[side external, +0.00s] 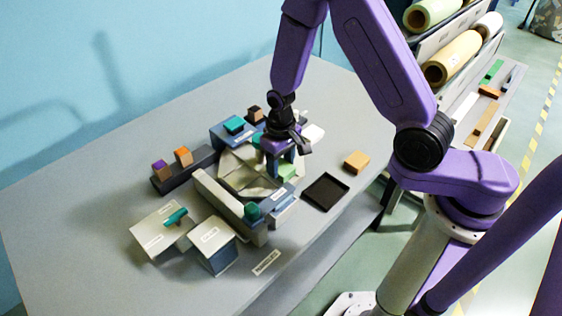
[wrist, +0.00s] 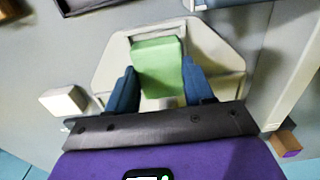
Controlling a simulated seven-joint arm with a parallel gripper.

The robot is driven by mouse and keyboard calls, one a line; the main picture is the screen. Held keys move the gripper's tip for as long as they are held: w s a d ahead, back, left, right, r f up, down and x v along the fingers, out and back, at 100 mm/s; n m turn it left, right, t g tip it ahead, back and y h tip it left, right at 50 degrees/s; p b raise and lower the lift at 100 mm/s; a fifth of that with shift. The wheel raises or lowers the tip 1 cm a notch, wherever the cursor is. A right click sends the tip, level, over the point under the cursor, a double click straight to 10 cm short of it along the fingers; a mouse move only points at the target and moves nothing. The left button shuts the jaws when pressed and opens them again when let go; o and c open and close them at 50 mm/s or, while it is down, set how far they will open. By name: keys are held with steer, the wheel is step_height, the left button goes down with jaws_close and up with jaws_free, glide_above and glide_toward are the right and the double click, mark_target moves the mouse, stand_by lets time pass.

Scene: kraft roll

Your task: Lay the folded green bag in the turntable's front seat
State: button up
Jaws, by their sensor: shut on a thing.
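The folded green bag (side external: 287,172) is a pale green block, held low at the right side of the turntable (side external: 232,176) in the side view. My gripper (side external: 284,160) points down there, its blue fingers around the bag. In the wrist view, my gripper (wrist: 159,72) is shut on the green bag (wrist: 157,54), one finger on each side. The cream, angular turntable (wrist: 105,62) lies beneath, and the bag overlaps a raised-edged seat on it. I cannot tell whether the bag touches the seat floor. My fingers and the bag hide part of the seat.
A black tray (side external: 325,193) and a tan block (side external: 356,161) stand right of the turntable. A dark rack (side external: 185,171) with small blocks is at its left. Pale boxes (side external: 212,246) stand in front, and a blue box (side external: 226,138) behind. The table's left side is clear.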

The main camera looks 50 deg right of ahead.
steer(key=shift+f, duration=0.75)
stand_by(1.2)
steer(key=o, duration=1.2)
steer(key=shift+s+a+r+n, duration=0.6)
steer(key=shift+s+r+n, duration=0.85)
steer(key=shift+r, duration=8)
steer(key=s+d+r+n, duration=0.1)
steer(key=s+d+n, duration=0.2)
steer(key=s, duration=0.7)
steer(key=s+d+r+n, duration=0.1)
steer(key=s+d+n, duration=0.2)
steer(key=s+n, duration=0.3)
steer(key=s, duration=0.5)
steer(key=shift+s+n, duration=0.15)
steer(key=shift+n, duration=0.2)
